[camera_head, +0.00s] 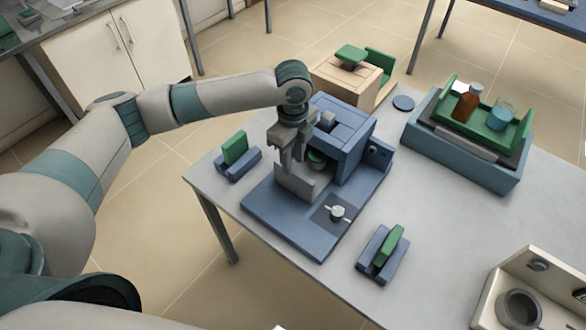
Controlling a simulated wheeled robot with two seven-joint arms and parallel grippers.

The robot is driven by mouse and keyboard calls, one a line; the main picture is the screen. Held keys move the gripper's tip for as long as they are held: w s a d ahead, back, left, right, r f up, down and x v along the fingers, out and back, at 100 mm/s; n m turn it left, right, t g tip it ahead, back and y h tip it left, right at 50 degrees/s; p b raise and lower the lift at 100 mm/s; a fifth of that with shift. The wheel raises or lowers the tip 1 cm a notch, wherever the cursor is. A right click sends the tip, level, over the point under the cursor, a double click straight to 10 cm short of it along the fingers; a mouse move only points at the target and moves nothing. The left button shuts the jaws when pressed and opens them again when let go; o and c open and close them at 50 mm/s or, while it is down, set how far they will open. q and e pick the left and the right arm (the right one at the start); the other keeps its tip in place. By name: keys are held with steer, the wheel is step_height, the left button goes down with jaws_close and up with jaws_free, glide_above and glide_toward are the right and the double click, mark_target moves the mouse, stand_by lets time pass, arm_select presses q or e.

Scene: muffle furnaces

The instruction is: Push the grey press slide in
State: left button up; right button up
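The blue press (345,140) stands on a blue base plate (275,222) on the table. Its grey slide (296,187) is a light grey upright plate at the front of the press body, pulled out over the base plate. My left gripper (288,165) points down just behind and above the slide's top edge, at the mouth of the press. Its fingers overlap the slide in this view, so I cannot tell whether they touch it. Whether the fingers are open or shut is unclear. My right gripper is not in view.
A small metal knob (337,212) sits on a dark square of the base plate. Blue holders with green blocks stand left (238,160) and right (383,254) of the press. A cream device (535,295) is at the lower right.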

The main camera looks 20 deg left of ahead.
mark_target(293, 170)
arm_select(q)
steer(key=shift+f+p, duration=0.55)
steer(key=shift+f, duration=2.35)
jaws_close()
